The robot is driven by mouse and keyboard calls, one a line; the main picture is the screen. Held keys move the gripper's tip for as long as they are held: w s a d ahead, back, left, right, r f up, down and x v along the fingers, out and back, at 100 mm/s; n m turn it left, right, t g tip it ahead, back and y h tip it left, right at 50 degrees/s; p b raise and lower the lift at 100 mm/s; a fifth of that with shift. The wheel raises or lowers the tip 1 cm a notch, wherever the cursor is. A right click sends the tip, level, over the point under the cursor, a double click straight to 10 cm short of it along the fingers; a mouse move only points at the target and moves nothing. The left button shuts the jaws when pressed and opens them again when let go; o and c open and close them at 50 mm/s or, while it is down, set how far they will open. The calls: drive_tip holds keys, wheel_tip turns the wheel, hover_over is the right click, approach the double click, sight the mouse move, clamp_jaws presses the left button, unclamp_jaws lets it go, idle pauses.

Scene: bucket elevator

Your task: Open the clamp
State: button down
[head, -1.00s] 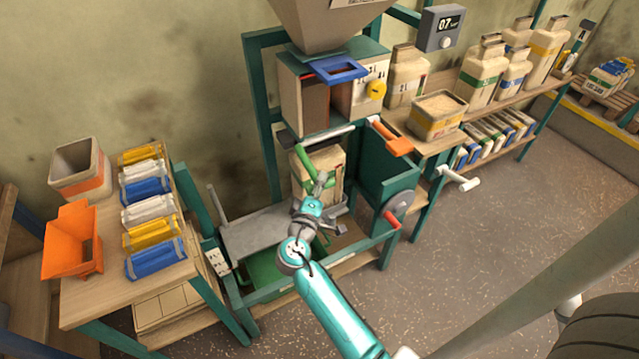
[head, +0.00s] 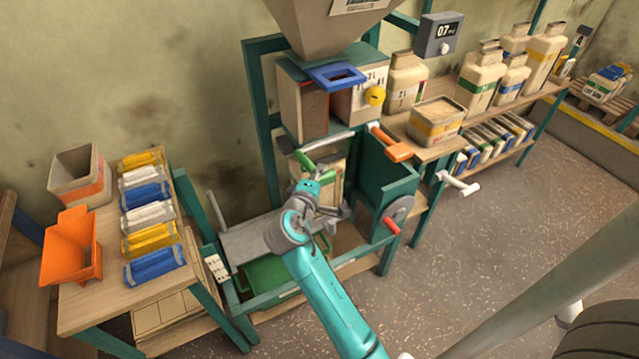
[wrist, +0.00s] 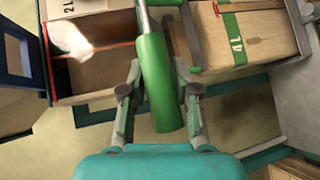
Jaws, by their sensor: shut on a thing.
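The clamp's green handle (head: 303,158) shows at the front of the machine, below the box under the hopper, partly hidden by my gripper. In the wrist view the green handle (wrist: 153,85) lies lengthwise between the two fingers, on a grey metal rod. My gripper (head: 316,172) is shut on this handle; its fingers also show in the wrist view (wrist: 158,92). A tan bag (head: 336,182) stands right behind my gripper, partly hidden. In the wrist view the bag (wrist: 255,38) has a green band marked 4L. The clamp's jaws cannot be made out.
An orange handle (head: 392,143) and a red crank handle (head: 391,226) stick out right of my gripper. A blue-framed slide (head: 338,76) and a yellow knob (head: 375,96) are above. A table with bag packs (head: 150,215) stands left. The floor at right (head: 480,260) is open.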

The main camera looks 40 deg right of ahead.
drive_tip(key=shift+w+d+r+n+g+y, duration=0.1)
drive_tip(key=shift+w+r+n+g+y, duration=0.15)
drive_tip(key=shift+r, duration=0.35)
drive_tip(key=shift+w+r+n+g+y, duration=0.15)
drive_tip(key=shift+r+g+y, duration=0.15)
drive_tip(key=shift+r, duration=0.25)
drive_tip(key=shift+w+d+r, duration=0.1)
drive_tip(key=shift+w+r, duration=0.05)
drive_tip(key=shift+r, duration=0.75)
drive_tip(key=c, duration=0.9)
unclamp_jaws()
drive_tip(key=shift+a, duration=0.4)
drive_tip(key=v, duration=1.1)
drive_tip(key=shift+s, duration=0.2)
